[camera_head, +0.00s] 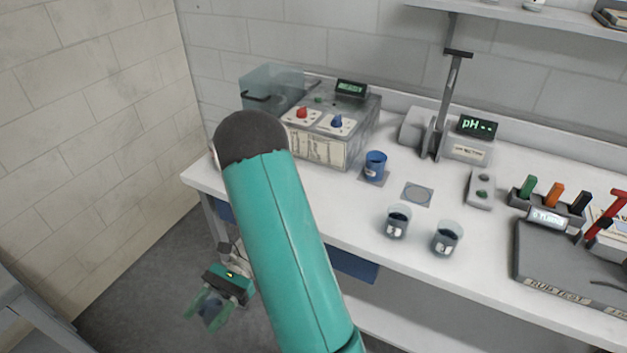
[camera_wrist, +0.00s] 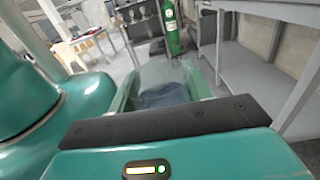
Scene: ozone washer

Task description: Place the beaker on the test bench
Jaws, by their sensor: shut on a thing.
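My gripper (camera_head: 208,308) is low at the left, in front of and below the bench's front edge. It is shut on a clear beaker with dark liquid, which shows in the wrist view (camera_wrist: 163,95) between the fingers. In the head view the held beaker is small and partly hidden by the fingers. The test bench (camera_head: 455,208) is a long white table along the wall. Two other beakers with dark contents, a left one (camera_head: 397,222) and a right one (camera_head: 446,238), stand upright on it. My teal arm hides part of the bench's left front.
The washer box (camera_head: 335,130) with red and blue knobs stands at the bench's back left. A blue cup (camera_head: 375,166), an empty square pad (camera_head: 418,194), a pH meter (camera_head: 470,140) and a dark grey unit (camera_head: 570,262) also stand there. Bare bench lies around the beakers.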

